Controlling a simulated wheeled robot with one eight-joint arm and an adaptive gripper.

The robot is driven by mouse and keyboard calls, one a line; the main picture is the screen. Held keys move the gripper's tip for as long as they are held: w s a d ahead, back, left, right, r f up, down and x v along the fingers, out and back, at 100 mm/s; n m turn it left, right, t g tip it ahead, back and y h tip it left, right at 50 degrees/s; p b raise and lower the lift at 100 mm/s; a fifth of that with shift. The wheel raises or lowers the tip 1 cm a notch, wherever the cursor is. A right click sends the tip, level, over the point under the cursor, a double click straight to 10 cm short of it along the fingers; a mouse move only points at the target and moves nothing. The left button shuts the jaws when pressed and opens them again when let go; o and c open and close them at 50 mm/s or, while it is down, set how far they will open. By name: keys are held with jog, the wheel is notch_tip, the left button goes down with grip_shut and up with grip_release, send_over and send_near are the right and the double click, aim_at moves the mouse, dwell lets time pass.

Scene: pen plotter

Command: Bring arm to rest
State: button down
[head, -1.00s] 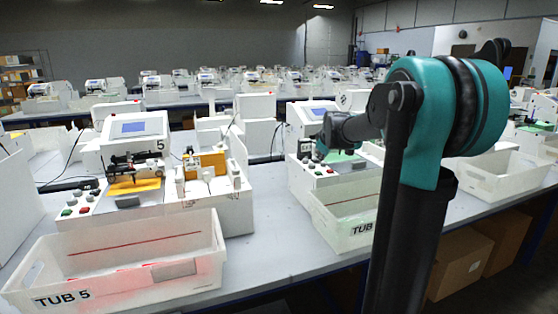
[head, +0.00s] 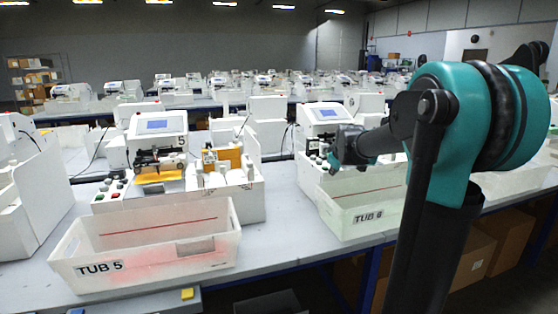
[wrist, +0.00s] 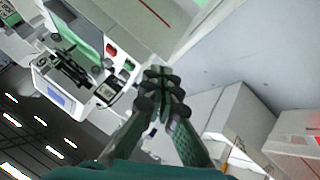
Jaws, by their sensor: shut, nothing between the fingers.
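My gripper shows in the wrist view (wrist: 160,92), its dark green fingers drawn together with nothing between them. In the head view my arm stands at the right, its teal joint large in front, and the end of the arm points left above the tub marked TUB 6 (head: 370,215). The gripper's fingertips are small and hard to make out there. The arm is raised and folded, apart from the machines and the table in the wrist view.
A white tub marked TUB 5 (head: 150,250) stands at the table's front left. Behind it is a plotter station with a screen (head: 158,124) and a yellow pad (head: 162,174). Grey table (head: 285,240) is bare between the tubs. Cardboard boxes (head: 510,238) sit below at right.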

jog(key=s+f+m+g, duration=0.1)
jog(key=s+f+m, duration=0.1)
jog(key=s+f, duration=0.5)
jog(key=s+a+f+m+g, duration=0.1)
jog(key=s+f, duration=0.7)
jog(key=s, duration=0.9)
jog(key=s+f+m+g, duration=0.2)
jog(key=s+f+m, duration=0.3)
jog(key=s, duration=0.7)
notch_tip(320, 180, down, 3)
jog(key=shift+s+a+r, duration=0.1)
jog(key=shift+s+a, duration=0.1)
jog(key=shift+a, duration=0.05)
